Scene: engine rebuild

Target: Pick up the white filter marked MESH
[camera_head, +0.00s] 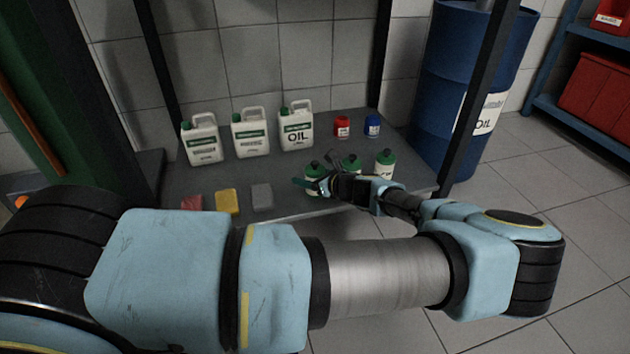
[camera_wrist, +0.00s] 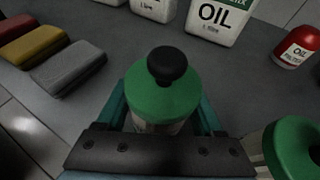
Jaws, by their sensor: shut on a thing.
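My gripper (camera_wrist: 162,112) is shut on a small white bottle with a green shoulder and black cap (camera_wrist: 165,98); its two teal fingers lie on either side of the bottle. The head view also shows this bottle (camera_head: 313,171) and my gripper (camera_head: 316,185), at the front of the shelf. The bottle is upright; its front label is hidden in the wrist view. I cannot tell if it touches the shelf. I see no white filter and no readable MESH marking in either view.
Two similar green-topped bottles stand to the right, one partly behind my arm (camera_head: 351,163) and one clear of it (camera_head: 384,165). White jugs (camera_head: 296,128) stand behind. Red (camera_head: 342,127) and blue (camera_head: 372,126) bottles are back right. Coloured blocks (camera_head: 228,202) lie left. Dark posts frame the shelf.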

